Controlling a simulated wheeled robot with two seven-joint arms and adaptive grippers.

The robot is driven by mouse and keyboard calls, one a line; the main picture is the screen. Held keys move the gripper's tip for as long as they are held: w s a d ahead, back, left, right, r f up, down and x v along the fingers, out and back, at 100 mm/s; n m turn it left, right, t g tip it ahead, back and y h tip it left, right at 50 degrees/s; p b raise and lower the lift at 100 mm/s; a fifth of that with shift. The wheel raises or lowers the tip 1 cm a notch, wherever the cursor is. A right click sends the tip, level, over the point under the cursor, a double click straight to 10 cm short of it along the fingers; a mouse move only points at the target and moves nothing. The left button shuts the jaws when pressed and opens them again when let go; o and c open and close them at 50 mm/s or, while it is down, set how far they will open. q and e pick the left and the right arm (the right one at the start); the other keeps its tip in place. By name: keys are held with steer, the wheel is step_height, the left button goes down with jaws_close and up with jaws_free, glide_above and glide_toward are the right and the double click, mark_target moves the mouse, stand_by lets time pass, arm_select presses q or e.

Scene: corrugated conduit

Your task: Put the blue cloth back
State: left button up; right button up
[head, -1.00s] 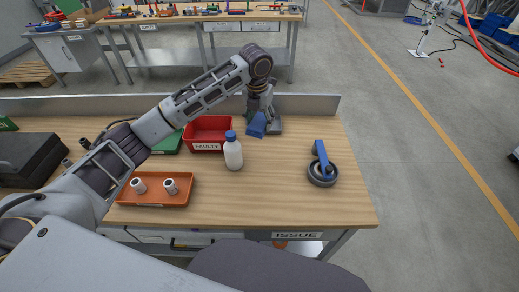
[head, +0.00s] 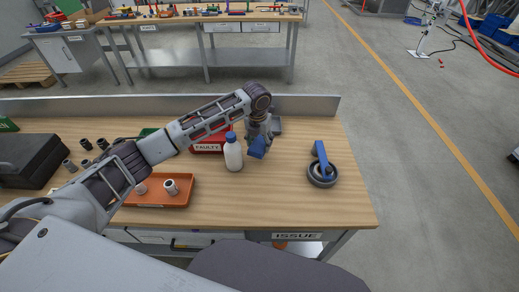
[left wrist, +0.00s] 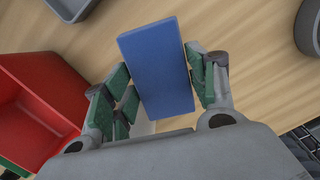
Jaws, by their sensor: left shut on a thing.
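The blue cloth (head: 258,148) looks like a stiff folded blue pad, held tilted just right of the white bottle. In the left wrist view the cloth (left wrist: 157,65) stands between the green-padded fingers of my left gripper (left wrist: 158,85). My left gripper (head: 260,136) is shut on the cloth. Whether the cloth touches the table cannot be told. My right gripper is not in view.
A white bottle with a blue cap (head: 233,153) stands close left of the cloth. Behind are a red FAULTY bin (head: 207,147) and a grey tray (head: 277,125). An orange tray (head: 155,203) holds fittings. A dark ring with a blue piece (head: 322,174) lies right. The front middle is clear.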

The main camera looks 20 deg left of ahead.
mark_target(259, 149)
arm_select(q)
steer(key=shift+f, duration=2.25)
steer(key=o, duration=1)
steer(key=shift+f, duration=0.15)
steer(key=r, duration=0.4)
steer(key=s+r, duration=0.1)
steer(key=r, duration=0.7)
steer(key=shift+s+a+r, duration=0.1)
steer(key=shift+s, duration=0.15)
